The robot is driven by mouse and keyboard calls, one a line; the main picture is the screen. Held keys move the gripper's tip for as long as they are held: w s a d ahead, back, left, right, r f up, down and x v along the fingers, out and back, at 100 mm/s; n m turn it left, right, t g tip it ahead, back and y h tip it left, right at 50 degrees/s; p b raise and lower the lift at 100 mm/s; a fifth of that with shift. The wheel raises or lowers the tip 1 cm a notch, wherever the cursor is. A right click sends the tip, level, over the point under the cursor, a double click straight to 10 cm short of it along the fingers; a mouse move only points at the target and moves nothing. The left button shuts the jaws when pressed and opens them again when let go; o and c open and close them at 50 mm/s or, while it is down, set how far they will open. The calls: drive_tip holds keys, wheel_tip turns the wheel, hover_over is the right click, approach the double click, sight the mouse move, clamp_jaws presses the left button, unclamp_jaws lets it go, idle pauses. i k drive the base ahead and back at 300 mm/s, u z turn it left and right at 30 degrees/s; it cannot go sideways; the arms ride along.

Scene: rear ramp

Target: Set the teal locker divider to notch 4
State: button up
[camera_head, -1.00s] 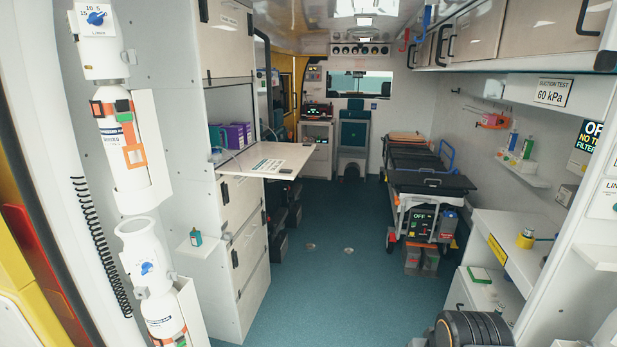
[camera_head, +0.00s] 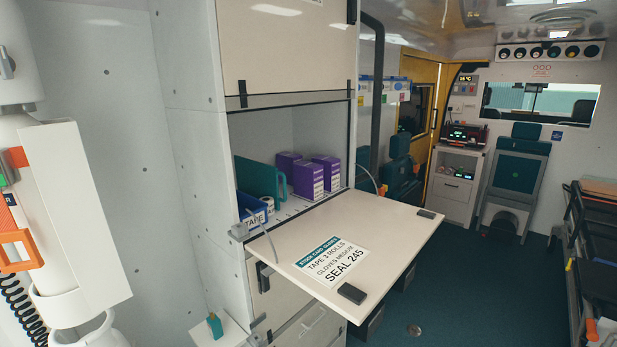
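A teal divider (camera_head: 260,178) stands upright inside the open wall locker (camera_head: 330,125), toward its left end. A blue bin marked TAPE (camera_head: 256,215) sits in front of and left of it. Several purple boxes (camera_head: 308,177) stand to its right, with a gap between. A pale front strip (camera_head: 292,209) runs along the locker's lower edge with small dark marks. Its notch numbers are too small to read, so I cannot tell which notch the divider sits in. My gripper is not in view.
The locker's flap (camera_head: 400,222) is folded down, jutting into the aisle, with a stock card (camera_head: 331,259) on it. Teal floor (camera_head: 450,290) is clear beyond the flap.

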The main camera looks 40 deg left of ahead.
sight(257, 179)
drive_tip(key=z, duration=0.05)
drive_tip(key=i, duration=0.1)
drive_tip(key=u, duration=1.35)
